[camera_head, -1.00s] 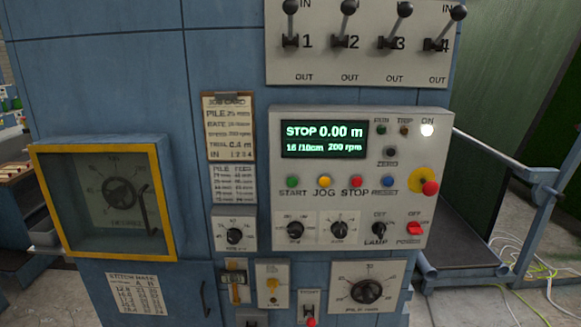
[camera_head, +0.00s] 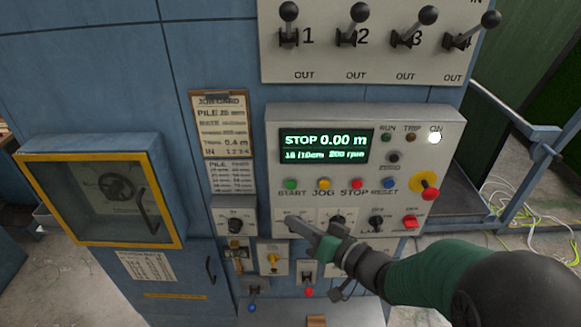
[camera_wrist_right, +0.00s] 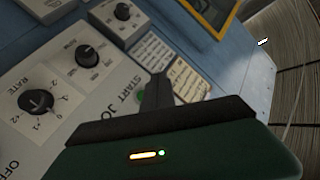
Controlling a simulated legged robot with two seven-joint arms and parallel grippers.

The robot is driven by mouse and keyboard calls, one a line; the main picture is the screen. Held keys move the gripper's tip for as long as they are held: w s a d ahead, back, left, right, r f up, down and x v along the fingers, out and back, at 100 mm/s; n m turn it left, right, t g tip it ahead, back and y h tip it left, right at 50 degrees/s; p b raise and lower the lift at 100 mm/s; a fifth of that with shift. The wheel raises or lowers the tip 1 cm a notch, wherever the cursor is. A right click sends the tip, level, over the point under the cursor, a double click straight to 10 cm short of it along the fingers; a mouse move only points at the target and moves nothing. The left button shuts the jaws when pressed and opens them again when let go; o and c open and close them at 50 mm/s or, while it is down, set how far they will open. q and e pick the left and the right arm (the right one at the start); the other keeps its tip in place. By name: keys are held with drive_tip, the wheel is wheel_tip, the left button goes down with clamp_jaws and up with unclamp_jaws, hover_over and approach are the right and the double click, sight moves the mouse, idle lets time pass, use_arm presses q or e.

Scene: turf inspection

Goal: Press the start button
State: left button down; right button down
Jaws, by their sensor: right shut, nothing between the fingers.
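The green START button (camera_head: 291,184) is at the left end of the button row on the grey control panel (camera_head: 450,160). The panel's display (camera_head: 325,145) reads STOP 0.00 m, 16/10cm and 200 rpm. My right gripper (camera_head: 296,223) is shut and empty, in front of the panel below the START button, over the left knob. In the wrist view the shut fingers (camera_wrist_right: 160,86) partly hide the green START button (camera_wrist_right: 141,97); I cannot tell whether they touch it. My left gripper is not in view.
The yellow JOG (camera_head: 324,184), red STOP (camera_head: 356,184) and blue RESET (camera_head: 389,183) buttons sit to the right of START. A red knob on a yellow disc (camera_head: 425,186) is at the panel's right edge. Knobs lie below, levers above. A yellow-framed window box (camera_head: 166,190) juts out left.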

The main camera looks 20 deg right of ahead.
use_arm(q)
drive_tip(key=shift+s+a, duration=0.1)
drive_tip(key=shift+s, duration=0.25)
use_arm(e)
approach(291, 185)
drive_tip(key=w+a, duration=0.1)
drive_tip(key=w+a+f, duration=0.1)
drive_tip(key=a, duration=0.1)
drive_tip(key=w+a+f, duration=0.1)
drive_tip(key=w+a, duration=0.1)
drive_tip(key=shift+w, duration=0.15)
drive_tip(key=shift+r, duration=0.1)
idle(0.4)
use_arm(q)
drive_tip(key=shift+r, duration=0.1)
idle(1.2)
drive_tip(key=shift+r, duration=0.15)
use_arm(e)
drive_tip(key=shift+w+d+r, duration=0.1)
drive_tip(key=shift+w+d, duration=0.05)
drive_tip(key=shift+w, duration=0.2)
